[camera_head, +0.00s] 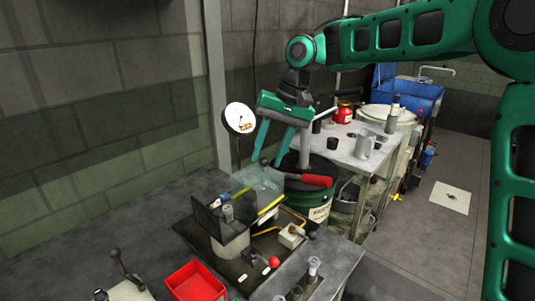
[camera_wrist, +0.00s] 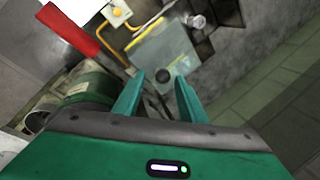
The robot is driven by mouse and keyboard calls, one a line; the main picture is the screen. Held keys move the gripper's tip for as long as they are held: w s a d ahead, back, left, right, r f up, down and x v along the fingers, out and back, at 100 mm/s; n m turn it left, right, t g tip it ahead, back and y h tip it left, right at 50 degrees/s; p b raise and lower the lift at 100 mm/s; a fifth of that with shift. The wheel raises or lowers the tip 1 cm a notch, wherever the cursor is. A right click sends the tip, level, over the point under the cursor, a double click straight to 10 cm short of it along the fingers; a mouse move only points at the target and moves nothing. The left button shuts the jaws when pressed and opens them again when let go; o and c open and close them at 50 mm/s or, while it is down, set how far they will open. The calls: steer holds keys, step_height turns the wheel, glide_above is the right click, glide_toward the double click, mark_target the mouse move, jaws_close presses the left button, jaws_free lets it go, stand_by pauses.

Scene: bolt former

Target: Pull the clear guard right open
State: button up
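The clear guard (camera_head: 256,186) is a see-through panel with a yellow strip along its lower edge, tilted over the machine's dark bed. It also shows in the wrist view (camera_wrist: 172,48). A dark round knob (camera_wrist: 162,75) is at its near edge in the wrist view. My gripper (camera_head: 268,162) is open, with its teal fingers pointing down above the guard. In the wrist view the gripper (camera_wrist: 159,92) has the knob just ahead of and between its fingertips, with nothing visibly held. I cannot tell how far open the guard stands.
A round dial (camera_head: 239,118) stands behind on the left. A red bin (camera_head: 195,282) is at the front. A metal table (camera_head: 345,147) with cups and a red jar is at the right.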

steer(key=v, duration=1)
steer(key=shift+d+r, duration=0.2)
steer(key=shift+r, duration=0.1)
